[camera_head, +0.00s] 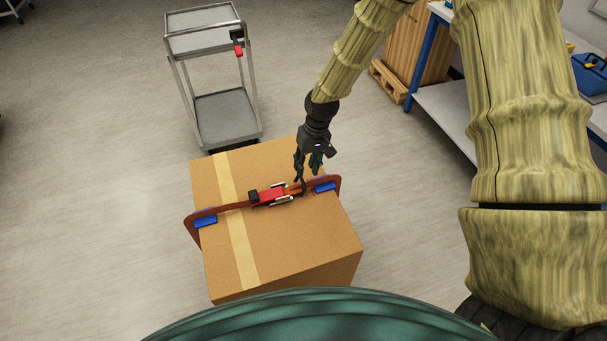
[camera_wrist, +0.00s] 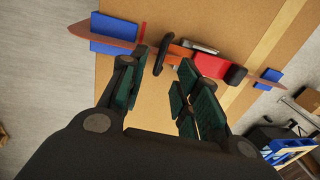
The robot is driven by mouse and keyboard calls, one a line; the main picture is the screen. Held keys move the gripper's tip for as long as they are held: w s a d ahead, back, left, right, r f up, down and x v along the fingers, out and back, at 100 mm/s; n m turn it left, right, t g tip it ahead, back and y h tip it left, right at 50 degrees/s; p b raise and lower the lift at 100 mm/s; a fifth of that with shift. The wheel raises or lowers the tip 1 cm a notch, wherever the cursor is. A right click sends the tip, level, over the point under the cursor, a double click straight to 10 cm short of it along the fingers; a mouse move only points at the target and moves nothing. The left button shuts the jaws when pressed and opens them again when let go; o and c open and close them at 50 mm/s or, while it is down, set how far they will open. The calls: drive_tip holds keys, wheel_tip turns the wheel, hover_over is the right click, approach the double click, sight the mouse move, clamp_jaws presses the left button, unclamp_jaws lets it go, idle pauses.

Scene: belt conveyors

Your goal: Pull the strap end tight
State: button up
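A cardboard box (camera_head: 280,245) stands on the floor with a reddish-brown strap (camera_head: 232,206) across its top. A red ratchet buckle (camera_head: 268,194) with a black handle end sits on the strap. It also shows in the wrist view (camera_wrist: 212,66). The orange-brown strap end (camera_wrist: 178,51) comes out of the buckle and curls at its tip. My gripper (camera_head: 306,178) points down over the box, right of the buckle. In the wrist view my gripper (camera_wrist: 164,68) is open, its dark green finger pads on either side of the strap end. I cannot tell whether a pad touches it.
Blue corner protectors (camera_head: 205,221) (camera_head: 325,187) sit under the strap at both box edges. A grey cart (camera_head: 226,117) stands behind the box. A blue-framed workbench (camera_head: 446,118) and a wooden pallet (camera_head: 390,82) are at the right. Floor left of the box is clear.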

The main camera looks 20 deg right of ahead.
drive_tip(key=p, duration=0.1)
hover_over(298, 185)
drive_tip(key=s+d, duration=0.1)
drive_tip(key=d, duration=0.1)
drive_tip(key=shift+s+a+f, duration=0.1)
drive_tip(key=shift+f, duration=1.2)
drive_tip(key=shift+a+f, duration=0.1)
drive_tip(key=shift+f, duration=1.15)
clamp_jaws()
